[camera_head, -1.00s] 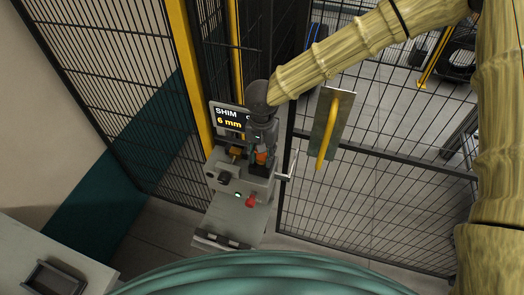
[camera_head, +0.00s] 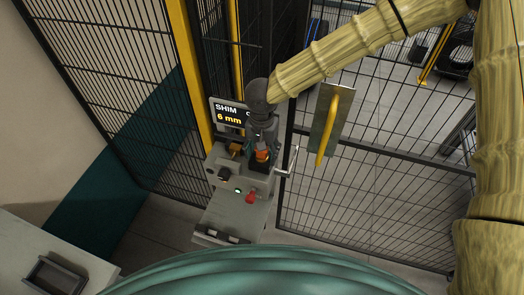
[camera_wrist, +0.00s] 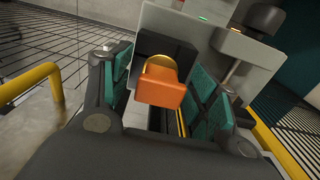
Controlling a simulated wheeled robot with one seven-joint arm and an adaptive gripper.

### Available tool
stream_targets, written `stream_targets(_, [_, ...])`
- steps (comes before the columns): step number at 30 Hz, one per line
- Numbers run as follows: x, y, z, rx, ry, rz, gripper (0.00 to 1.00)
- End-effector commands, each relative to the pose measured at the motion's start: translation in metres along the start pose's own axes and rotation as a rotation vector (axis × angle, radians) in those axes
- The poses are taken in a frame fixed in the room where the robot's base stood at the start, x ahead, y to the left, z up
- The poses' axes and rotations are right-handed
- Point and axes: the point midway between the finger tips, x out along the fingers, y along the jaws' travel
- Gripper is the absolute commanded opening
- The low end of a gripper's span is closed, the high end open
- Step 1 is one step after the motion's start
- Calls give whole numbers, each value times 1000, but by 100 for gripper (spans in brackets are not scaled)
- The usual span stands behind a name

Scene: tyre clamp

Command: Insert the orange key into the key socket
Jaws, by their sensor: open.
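The orange key (camera_wrist: 160,94) is a blocky orange grip with a rounded brass-coloured part behind it. In the wrist view it sits between the two teal finger pads of my gripper (camera_wrist: 168,78), in front of a dark recess on the grey station. The pads stand apart, with a visible gap on the key's right side. My gripper is open around the key. In the head view the key (camera_head: 262,155) shows as a small orange patch under my gripper (camera_head: 262,148). The key socket is not clearly visible; I cannot tell how the key sits in it.
The grey station (camera_head: 238,210) carries a red knob (camera_head: 250,197) and a display (camera_head: 228,114) reading "SHIM 6 mm". A mesh fence with a yellow post (camera_head: 188,70) stands behind. A fence panel with a yellow handle (camera_head: 327,132) is at right. A grey tray (camera_head: 55,276) is at lower left.

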Motion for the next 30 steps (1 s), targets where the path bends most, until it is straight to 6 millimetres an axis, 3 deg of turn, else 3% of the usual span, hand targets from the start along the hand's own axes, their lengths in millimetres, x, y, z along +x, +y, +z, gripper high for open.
stream_targets(8, [-13, 0, 0, 0, 1, -2, 60])
stream_targets(21, [-89, 0, -1, 0, 1, -2, 60])
stream_targets(30, [-117, 0, 0, 1, 0, 0, 60])
